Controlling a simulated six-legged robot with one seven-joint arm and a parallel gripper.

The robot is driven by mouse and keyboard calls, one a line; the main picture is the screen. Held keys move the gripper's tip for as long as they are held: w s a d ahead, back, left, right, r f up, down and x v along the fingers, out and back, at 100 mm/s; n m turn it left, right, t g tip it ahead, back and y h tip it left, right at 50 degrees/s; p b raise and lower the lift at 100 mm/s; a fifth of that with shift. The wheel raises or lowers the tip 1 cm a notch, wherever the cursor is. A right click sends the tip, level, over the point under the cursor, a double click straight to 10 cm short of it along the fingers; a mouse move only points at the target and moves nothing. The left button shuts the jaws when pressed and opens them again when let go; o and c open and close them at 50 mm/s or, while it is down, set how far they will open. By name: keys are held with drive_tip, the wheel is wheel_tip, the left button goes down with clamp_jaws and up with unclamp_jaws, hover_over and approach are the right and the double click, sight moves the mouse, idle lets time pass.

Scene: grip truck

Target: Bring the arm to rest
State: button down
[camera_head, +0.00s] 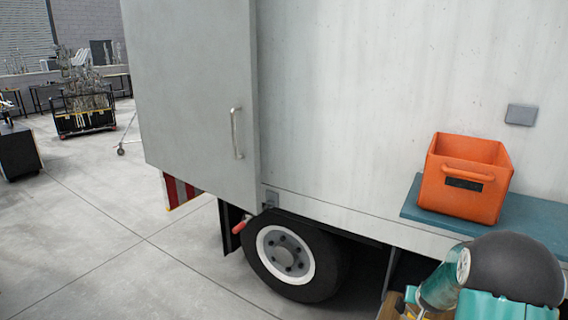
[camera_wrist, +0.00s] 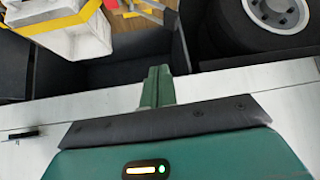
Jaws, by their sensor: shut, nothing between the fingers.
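My gripper (camera_wrist: 157,87) shows in the wrist view, its green fingers together with nothing between them. It points at the lower edge of the truck's side, a pale strip (camera_wrist: 290,100) that runs behind the fingers. I cannot tell whether the fingers touch it. In the head view my arm shows at the lower right as a dark rounded joint and teal links, in front of the truck (camera_head: 350,90). The gripper cannot be made out there.
An orange crate (camera_head: 464,205) stands on a teal shelf (camera_head: 540,220) on the truck's side, close above my arm. The truck's wheel (camera_head: 287,255) also shows in the wrist view (camera_wrist: 278,14). A grey door (camera_head: 190,90) has a handle (camera_head: 236,133). Floor (camera_head: 75,230) at left is clear.

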drive_tip(key=s+a+r+n+y, duration=0.1)
drive_tip(key=s+a+r, duration=0.4)
drive_tip(key=a+r, duration=0.4)
drive_tip(key=s+a+r+n+y, duration=0.1)
drive_tip(key=s+a+r+n, duration=0.1)
drive_tip(key=s+a+r, duration=0.55)
drive_tip(key=s+a+r+n+g, duration=0.1)
drive_tip(key=s+a+r, duration=0.3)
drive_tip(key=s, duration=0.5)
drive_tip(key=s+a+r+n+y, duration=0.1)
drive_tip(key=s+a+r, duration=0.4)
drive_tip(key=s, duration=0.5)
drive_tip(key=a, duration=0.2)
drive_tip(key=shift+a+r+g+y, duration=0.25)
drive_tip(key=shift+a+g+y, duration=0.05)
drive_tip(key=shift+g, duration=0.1)
drive_tip(key=shift+w+d, duration=0.1)
